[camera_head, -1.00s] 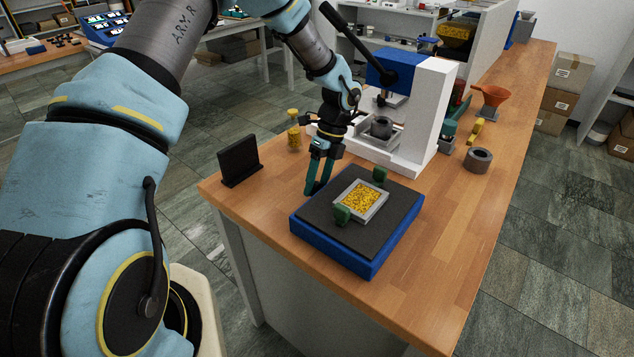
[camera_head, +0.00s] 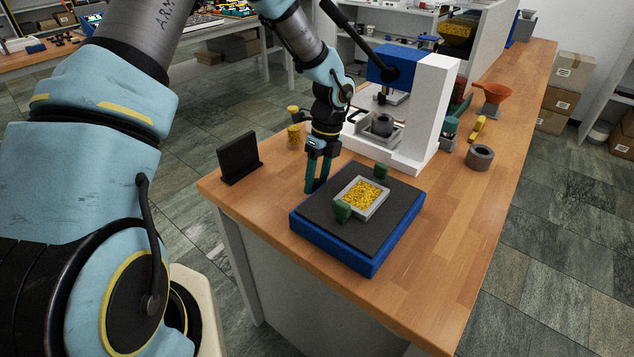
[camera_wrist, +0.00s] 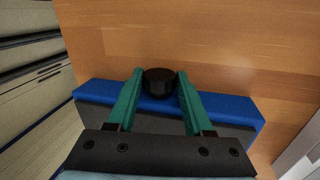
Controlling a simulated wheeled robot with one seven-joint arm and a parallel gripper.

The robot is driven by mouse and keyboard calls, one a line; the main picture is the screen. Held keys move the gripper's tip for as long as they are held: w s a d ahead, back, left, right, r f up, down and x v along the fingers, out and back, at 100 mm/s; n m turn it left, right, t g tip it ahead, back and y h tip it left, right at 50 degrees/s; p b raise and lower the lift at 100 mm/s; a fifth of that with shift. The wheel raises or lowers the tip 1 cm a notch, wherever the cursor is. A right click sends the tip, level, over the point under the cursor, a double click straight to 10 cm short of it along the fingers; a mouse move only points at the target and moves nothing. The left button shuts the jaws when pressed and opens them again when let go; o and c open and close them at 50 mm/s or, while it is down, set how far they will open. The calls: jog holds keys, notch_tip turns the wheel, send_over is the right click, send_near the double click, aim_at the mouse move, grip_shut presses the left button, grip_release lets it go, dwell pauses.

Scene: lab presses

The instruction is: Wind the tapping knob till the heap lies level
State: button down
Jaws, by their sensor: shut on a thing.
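A square grey tray (camera_head: 378,209) holds a heap of yellow grains (camera_head: 361,195) on the dark top of a blue-sided tapping table (camera_head: 333,242). Whether the heap is level is hard to tell at this size. My gripper (camera_head: 316,188) points down at the table's left edge. In the wrist view, its green fingers (camera_wrist: 160,80) are shut on the round black tapping knob (camera_wrist: 160,84), one on each side, by the blue edge.
A dark upright plate (camera_head: 239,158) stands to the left. A yellow-topped weight or jar (camera_head: 294,136) is behind it. A white and blue press (camera_head: 429,115) stands behind my gripper. The wooden bench (camera_head: 450,230) is clear at front right.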

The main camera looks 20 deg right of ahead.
jog(key=h+b, duration=0.1)
jog(key=t+h+b, duration=0.1)
jog(key=b, duration=0.1)
jog(key=t+h+b, duration=0.1)
jog(key=h+b, duration=0.1)
jog(key=shift+s+a+f, duration=0.15)
jog(key=shift+a+f, duration=0.1)
jog(key=shift+a, duration=0.1)
jog(key=t+h+b, duration=0.1)
jog(key=b, duration=0.2)
jog(key=shift+s+r, duration=0.1)
jog(key=shift+r, duration=0.05)
jog(key=shift+h, duration=0.3)
jog(key=shift+r, duration=0.1)
jog(key=c, duration=0.6)
grip_release()
jog(key=p+v, duration=0.4)
jog(key=v, duration=0.6)
jog(key=shift+s+a+r, duration=0.15)
jog(key=shift+r, duration=0.2)
